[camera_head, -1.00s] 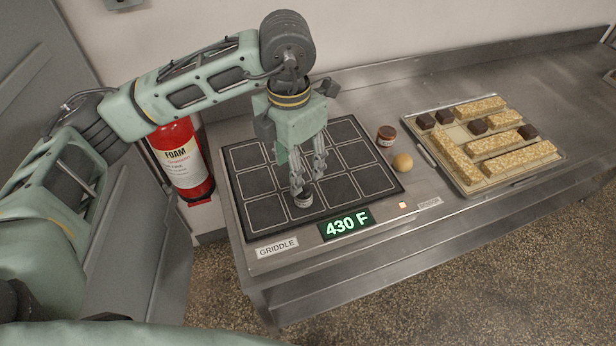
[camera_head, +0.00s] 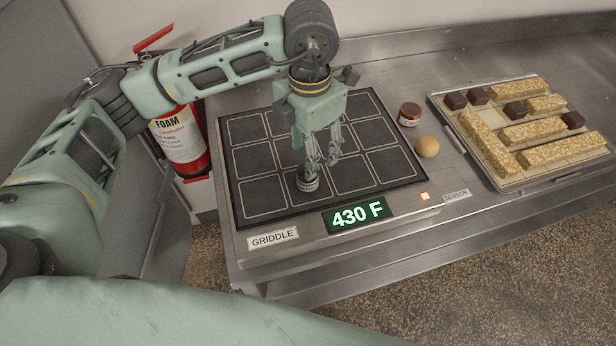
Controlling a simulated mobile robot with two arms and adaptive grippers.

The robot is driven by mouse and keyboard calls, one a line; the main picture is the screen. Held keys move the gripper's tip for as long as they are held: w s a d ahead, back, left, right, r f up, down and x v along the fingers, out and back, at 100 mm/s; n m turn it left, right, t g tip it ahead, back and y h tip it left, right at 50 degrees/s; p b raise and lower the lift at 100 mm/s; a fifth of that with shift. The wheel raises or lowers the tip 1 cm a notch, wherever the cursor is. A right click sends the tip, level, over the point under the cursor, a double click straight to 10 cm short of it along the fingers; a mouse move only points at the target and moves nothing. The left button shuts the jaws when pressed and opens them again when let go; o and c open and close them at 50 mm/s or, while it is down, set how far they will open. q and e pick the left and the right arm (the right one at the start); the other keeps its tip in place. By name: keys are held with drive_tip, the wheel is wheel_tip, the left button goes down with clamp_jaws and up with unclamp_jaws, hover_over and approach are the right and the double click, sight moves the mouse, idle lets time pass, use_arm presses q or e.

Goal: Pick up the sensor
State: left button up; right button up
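A small round puck with a dark top and a lettered light side (camera_head: 308,182), which looks like the sensor, stands on the griddle (camera_head: 262,196) near its front edge. My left gripper (camera_head: 322,160) points down over the griddle with its two fingers apart and nothing visible between them. Its left fingertip is just above or behind the puck; I cannot tell whether they touch. The right fingertip is to the right of and behind the puck. My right gripper is not in view.
A labelled jar (camera_head: 409,115) and a tan ball (camera_head: 427,147) stand right of the griddle. A SENSOR label (camera_head: 457,195) and a lit square (camera_head: 424,196) are on the counter front. A tray (camera_head: 515,187) of bars and dark cubes lies right. A fire extinguisher (camera_head: 181,140) stands left.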

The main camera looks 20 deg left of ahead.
use_arm(q)
drive_tip(key=shift+s+a+f, duration=0.1)
drive_tip(key=shift+s+f, duration=0.05)
drive_tip(key=shift+f, duration=0.3)
drive_tip(key=shift+f+p, duration=0.4)
drive_tip(key=shift+p, duration=0.05)
drive_tip(key=f, duration=0.1)
drive_tip(key=f+p, duration=0.2)
drive_tip(key=shift+s+a+f, duration=0.15)
drive_tip(key=shift+a+f, duration=0.1)
drive_tip(key=shift+f, duration=0.6)
drive_tip(key=c, duration=0.7)
clamp_jaws()
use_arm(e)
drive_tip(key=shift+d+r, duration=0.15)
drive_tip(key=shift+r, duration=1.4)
